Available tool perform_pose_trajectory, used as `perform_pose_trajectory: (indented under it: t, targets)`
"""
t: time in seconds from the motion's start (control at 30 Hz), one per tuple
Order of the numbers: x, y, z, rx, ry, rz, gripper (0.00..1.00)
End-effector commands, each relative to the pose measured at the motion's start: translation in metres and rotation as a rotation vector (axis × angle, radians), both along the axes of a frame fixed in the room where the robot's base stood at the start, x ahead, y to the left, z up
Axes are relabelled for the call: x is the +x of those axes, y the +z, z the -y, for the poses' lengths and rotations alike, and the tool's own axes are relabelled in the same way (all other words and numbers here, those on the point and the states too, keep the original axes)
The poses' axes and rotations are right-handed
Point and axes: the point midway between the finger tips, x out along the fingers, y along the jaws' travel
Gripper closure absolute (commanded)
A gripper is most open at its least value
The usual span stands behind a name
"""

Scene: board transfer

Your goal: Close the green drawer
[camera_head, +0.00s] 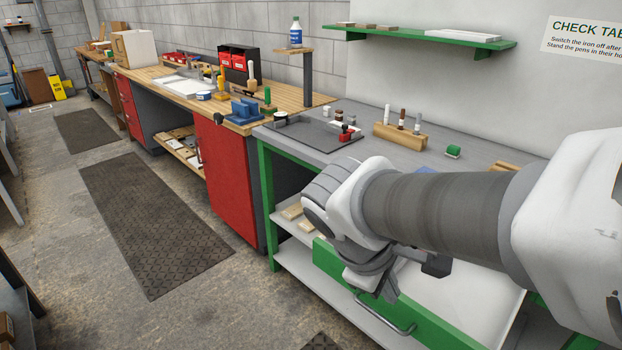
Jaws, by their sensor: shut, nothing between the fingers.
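The green drawer (331,263) is under the grey-topped green bench at the lower right. It stands pulled out: its pale inside (480,292) shows behind the green front. A curved metal handle (388,317) is on the front's outer face. My gripper (387,294) is shut and empty, pointing down near the drawer's front edge, above the handle in the picture. I cannot tell whether it touches the front. My wrist and forearm hide part of the drawer and of the bench edge above it.
The bench top (362,158) carries a dark mat (312,133), a wooden pen block (400,137) and a green block (453,152). A lower shelf (290,262) runs under the drawer. A red cabinet (228,180) stands to the left. The floor by the black mat (150,220) is clear.

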Motion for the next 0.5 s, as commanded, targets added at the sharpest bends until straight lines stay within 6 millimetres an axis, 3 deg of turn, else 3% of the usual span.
perform_pose_trajectory:
  t: [0.03, 0.27, 0.5]
  targets:
    - [0.009, -0.025, -0.005, -0.074, 0.093, -0.050, 1.00]
    - [0.053, -0.085, -0.035, -0.427, 0.521, -0.236, 1.00]
    - [0.094, -0.143, -0.090, -0.753, 0.913, -0.365, 1.00]
